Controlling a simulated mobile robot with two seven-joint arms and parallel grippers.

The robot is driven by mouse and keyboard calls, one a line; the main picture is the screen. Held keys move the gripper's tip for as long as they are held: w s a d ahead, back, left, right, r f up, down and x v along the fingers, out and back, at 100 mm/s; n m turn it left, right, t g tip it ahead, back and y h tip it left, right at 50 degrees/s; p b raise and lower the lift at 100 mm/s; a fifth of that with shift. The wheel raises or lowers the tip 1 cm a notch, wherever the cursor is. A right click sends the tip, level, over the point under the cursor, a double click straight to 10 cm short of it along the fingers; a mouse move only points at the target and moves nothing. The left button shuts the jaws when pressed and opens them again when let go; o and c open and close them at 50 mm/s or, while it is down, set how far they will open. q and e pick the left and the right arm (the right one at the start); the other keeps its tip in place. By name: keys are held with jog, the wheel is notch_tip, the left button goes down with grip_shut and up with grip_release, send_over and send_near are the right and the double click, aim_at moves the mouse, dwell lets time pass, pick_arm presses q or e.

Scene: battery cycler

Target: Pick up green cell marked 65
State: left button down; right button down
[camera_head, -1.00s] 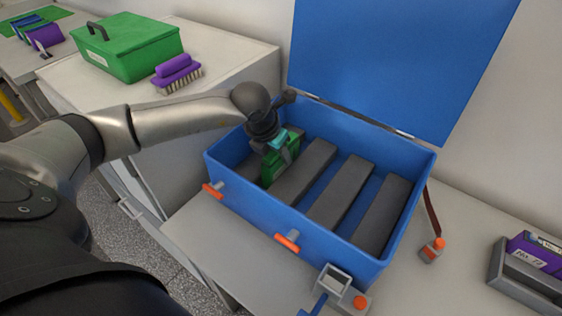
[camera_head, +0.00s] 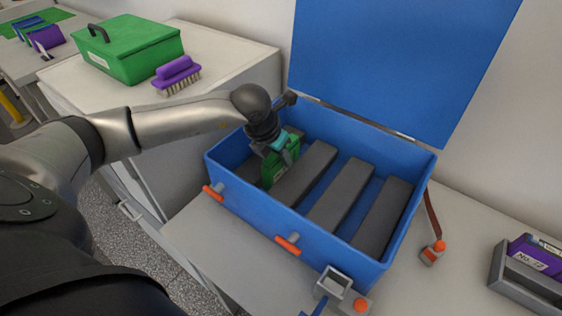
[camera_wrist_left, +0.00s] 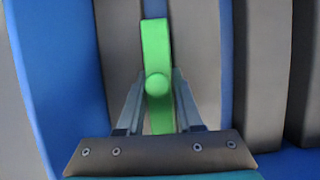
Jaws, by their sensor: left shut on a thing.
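The green cell (camera_head: 267,172) stands upright in the left part of the open blue box (camera_head: 250,211), beside a dark grey divider. Its marking cannot be read here. My left gripper (camera_head: 281,152) reaches down into the box from above and is shut on the cell. In the left wrist view the green cell (camera_wrist_left: 156,60) sits between the two fingers of the left gripper (camera_wrist_left: 157,90), with its narrow edge towards the camera. The lower part of the cell is hidden. My right gripper is not in view.
Grey dividers (camera_head: 340,195) fill the box, and its blue lid (camera_head: 400,60) stands open behind. Orange latches (camera_head: 288,245) stick out in front. A purple cell in a grey holder (camera_head: 520,275) is at far right. A green case (camera_head: 130,50) and purple brush (camera_head: 177,75) lie left.

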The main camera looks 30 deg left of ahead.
pick_arm(q)
jog(key=shift+r, duration=0.25)
